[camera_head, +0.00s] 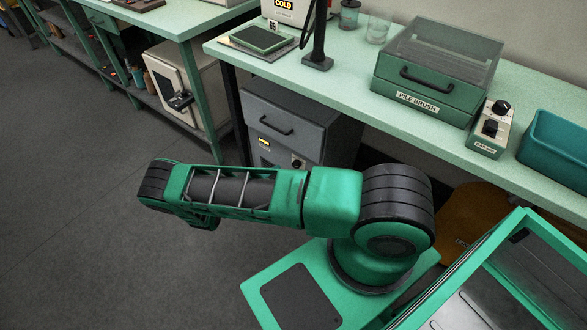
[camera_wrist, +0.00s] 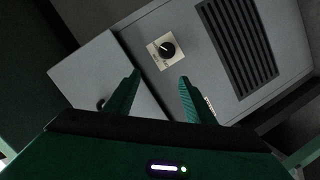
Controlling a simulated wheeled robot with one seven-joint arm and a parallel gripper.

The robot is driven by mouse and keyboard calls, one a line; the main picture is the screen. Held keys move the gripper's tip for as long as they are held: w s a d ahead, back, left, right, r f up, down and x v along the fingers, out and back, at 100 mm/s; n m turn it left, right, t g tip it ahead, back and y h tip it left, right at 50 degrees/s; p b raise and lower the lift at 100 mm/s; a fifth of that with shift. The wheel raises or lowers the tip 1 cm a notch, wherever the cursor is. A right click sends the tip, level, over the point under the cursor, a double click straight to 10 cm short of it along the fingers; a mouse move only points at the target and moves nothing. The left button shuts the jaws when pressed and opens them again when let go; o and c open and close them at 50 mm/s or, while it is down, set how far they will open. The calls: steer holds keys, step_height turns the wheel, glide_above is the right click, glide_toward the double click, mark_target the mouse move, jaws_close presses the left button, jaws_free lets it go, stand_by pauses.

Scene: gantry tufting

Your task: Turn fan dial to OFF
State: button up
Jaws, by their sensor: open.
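In the wrist view, a black round dial (camera_wrist: 168,49) with a white pointer mark sits on a pale square plate on a grey panel (camera_wrist: 205,75). The small print on the plate is too small to read. My gripper (camera_wrist: 160,75) is open and empty, with its two green ribbed fingers apart. The dial shows just beyond and between the fingertips, and neither finger appears to touch it. In the head view, my arm (camera_head: 250,195) reaches left in front of a grey cabinet (camera_head: 300,118) under the bench; my gripper is mostly hidden behind the arm there.
A dark slatted vent (camera_wrist: 240,45) lies right of the dial. In the head view, the green bench (camera_head: 340,85) overhangs the cabinet and carries a pile brush box (camera_head: 425,95) and a switch unit (camera_head: 490,130). The floor (camera_head: 70,200) at left is clear.

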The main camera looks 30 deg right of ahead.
mark_target(294, 166)
steer(key=s+d+f+n+t+h, duration=0.1)
steer(key=s+d+f+t+h, duration=0.1)
steer(key=s+f+t, duration=0.3)
steer(key=shift+g, duration=0.7)
steer(key=x, duration=0.3)
steer(key=w+f+x, duration=0.1)
steer(key=x, duration=0.7)
steer(key=shift+w+a+f, duration=0.15)
steer(key=shift+w, duration=0.3)
steer(key=c, duration=1)
steer(key=shift+c, duration=0.3)
